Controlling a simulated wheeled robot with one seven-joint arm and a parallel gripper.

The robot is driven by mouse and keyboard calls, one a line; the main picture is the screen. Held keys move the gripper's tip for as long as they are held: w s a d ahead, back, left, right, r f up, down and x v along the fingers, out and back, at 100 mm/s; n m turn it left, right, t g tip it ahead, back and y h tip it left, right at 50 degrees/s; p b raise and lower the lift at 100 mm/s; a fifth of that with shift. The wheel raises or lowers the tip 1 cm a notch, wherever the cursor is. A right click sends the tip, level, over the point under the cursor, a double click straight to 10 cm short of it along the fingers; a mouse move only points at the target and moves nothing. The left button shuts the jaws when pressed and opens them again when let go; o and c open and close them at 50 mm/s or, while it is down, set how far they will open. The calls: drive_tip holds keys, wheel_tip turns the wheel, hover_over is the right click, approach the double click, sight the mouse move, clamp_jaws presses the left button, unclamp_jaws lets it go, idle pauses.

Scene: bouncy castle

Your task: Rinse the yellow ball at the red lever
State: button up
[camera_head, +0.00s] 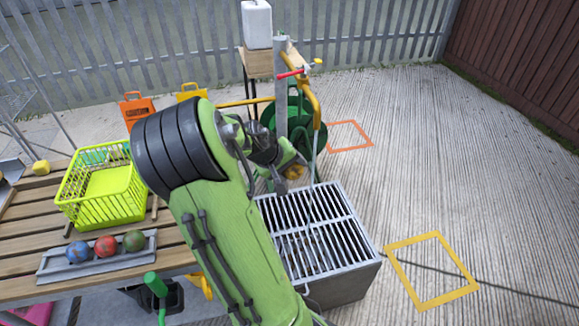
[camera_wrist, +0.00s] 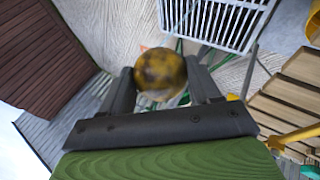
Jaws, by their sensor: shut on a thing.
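The yellow ball (camera_wrist: 160,72) shows in the wrist view, mottled with dark brown patches. My gripper (camera_wrist: 160,80) is shut on it, one dark finger on each side. In the head view the ball (camera_head: 294,172) is partly hidden at the end of my arm. It is just left of a thin pale stream, seemingly water, below the yellow spout pipe (camera_head: 314,100). A smaller yellow handle (camera_head: 317,62) is on the right side.
A metal grate (camera_head: 345,215) on a grey basin lies below the spout. A green hose reel (camera_head: 300,112) stands behind the post. At left, a wooden table holds a lime basket (camera_head: 72,190) and a grey tray (camera_head: 142,253) with blue, red and green balls. Open concrete lies at right.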

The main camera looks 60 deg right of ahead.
wheel_tip(320, 180, down, 6)
drive_tip(key=b, duration=0.5)
drive_tip(key=d+f, duration=0.2)
drive_tip(key=d, duration=1.2)
drive_tip(key=shift+s+d+f, duration=0.2)
drive_tip(key=shift+s+f, duration=0.1)
